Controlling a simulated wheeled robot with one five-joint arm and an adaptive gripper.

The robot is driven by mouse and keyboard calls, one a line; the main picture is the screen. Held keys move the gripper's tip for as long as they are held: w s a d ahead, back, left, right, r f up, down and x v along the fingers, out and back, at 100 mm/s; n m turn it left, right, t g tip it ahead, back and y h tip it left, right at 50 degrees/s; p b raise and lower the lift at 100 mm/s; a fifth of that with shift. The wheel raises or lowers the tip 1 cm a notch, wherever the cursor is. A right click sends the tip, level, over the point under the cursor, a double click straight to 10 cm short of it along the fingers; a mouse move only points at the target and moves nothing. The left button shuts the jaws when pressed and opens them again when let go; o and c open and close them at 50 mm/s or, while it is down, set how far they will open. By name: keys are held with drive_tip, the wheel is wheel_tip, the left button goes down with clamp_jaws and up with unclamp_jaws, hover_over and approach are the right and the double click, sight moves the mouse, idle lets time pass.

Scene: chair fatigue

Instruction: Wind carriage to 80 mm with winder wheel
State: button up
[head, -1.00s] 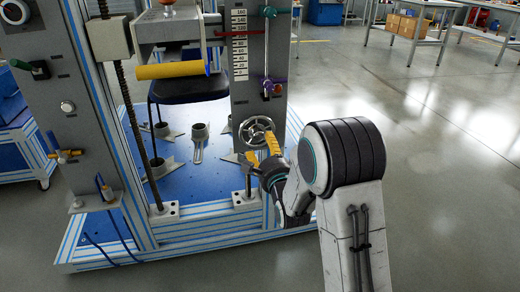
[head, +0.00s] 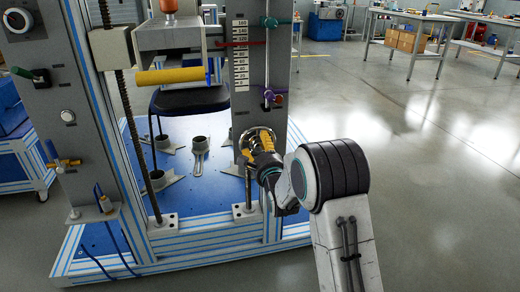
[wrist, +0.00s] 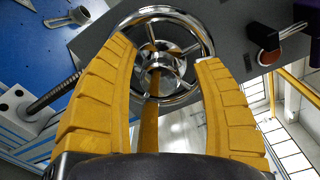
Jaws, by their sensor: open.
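The winder wheel (head: 250,133) is a chrome spoked handwheel low on the grey upright, partly hidden by my gripper in the head view. My gripper (head: 262,146) is in front of it with its yellow fingers pointing at the wheel. In the wrist view the open fingers of my gripper (wrist: 165,52) straddle the hub, tips close to the wheel's rim (wrist: 160,13); I cannot tell if they touch it. The scale (head: 240,58) has a red pointer (head: 240,43) across its upper part. The carriage (head: 168,37) carries a yellow roller (head: 172,76).
A threaded screw (head: 122,100) runs up the left. Grey feet stand on the blue base (head: 200,207). Floor on the right is clear; workbenches (head: 415,40) stand far back.

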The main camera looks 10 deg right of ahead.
drive_tip(key=shift+c, duration=0.2)
drive_tip(key=c, duration=1.2)
drive_tip(key=shift+o, duration=0.2)
